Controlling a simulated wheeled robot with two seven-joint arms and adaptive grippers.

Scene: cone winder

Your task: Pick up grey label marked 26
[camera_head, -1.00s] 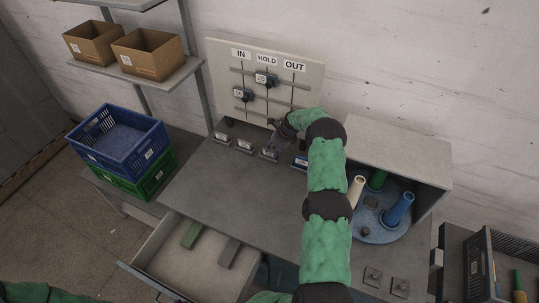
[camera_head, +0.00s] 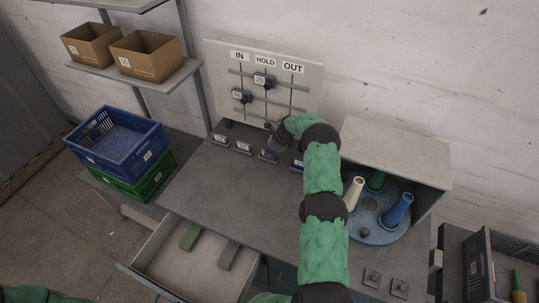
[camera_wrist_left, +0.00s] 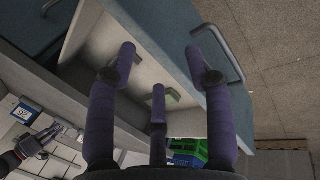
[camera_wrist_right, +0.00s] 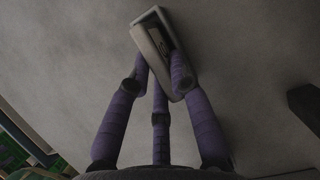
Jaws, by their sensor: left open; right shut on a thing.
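A small grey label block (camera_wrist_right: 160,45) with a pale slotted face is between the fingertips of my right gripper (camera_wrist_right: 160,75), which is shut on it. Its number cannot be read. In the head view my right gripper (camera_head: 275,145) is at the row of labels at the back of the grey table, and the held label (camera_head: 267,155) is mostly hidden. Two more grey labels (camera_head: 220,139) (camera_head: 243,147) stand to its left and a blue label (camera_head: 298,162) to its right. My left gripper (camera_wrist_left: 160,70) is open and empty above the open drawer.
A board (camera_head: 309,88) marked IN, HOLD and OUT stands behind the labels. The open drawer (camera_head: 160,250) holds a green block (camera_head: 190,236) and a grey block (camera_head: 228,254). A round blue tray (camera_head: 380,225) with cones stands at the right. The table's front left is clear.

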